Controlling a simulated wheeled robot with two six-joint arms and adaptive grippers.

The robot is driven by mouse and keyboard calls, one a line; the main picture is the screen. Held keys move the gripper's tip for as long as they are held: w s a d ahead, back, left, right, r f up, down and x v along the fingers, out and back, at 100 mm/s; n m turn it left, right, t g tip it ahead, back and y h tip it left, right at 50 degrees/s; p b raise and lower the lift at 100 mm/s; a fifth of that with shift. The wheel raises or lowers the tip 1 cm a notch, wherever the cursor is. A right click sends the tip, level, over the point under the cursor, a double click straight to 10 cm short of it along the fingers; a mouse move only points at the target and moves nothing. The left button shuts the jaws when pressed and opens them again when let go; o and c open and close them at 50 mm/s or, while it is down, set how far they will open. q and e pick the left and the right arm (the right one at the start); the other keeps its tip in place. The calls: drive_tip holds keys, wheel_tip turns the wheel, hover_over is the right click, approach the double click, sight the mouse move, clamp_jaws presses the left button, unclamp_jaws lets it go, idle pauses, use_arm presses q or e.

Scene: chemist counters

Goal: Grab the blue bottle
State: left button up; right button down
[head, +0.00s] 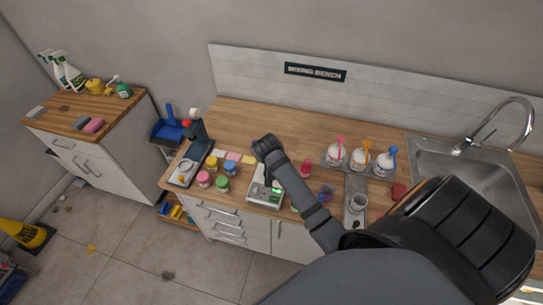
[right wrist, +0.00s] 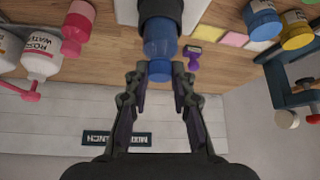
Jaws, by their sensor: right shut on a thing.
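My right gripper (head: 265,143) reaches over the counter in the head view, its arm coming in from the lower right. In the right wrist view its two fingers (right wrist: 160,95) are closed around the blue cap end of a blue bottle (right wrist: 160,42). A dark cylindrical part (right wrist: 160,9) shows at the bottle's other end. The gripper hides this bottle in the head view. My left gripper is not in view.
White pump bottles (head: 336,156) stand right of my arm, before the sink (head: 470,165). Colored jars (head: 204,179) and a dark stand (head: 196,150) are to the left. A scale (head: 264,193) lies beside my forearm. The counter's back strip (head: 235,110) is clear.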

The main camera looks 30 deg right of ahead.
wheel_tip(320, 180, up, 9)
drive_tip(key=b, duration=0.2)
drive_tip(key=shift+f+b, duration=0.1)
drive_tip(key=shift+b, duration=0.3)
drive_tip(key=shift+r, duration=0.6)
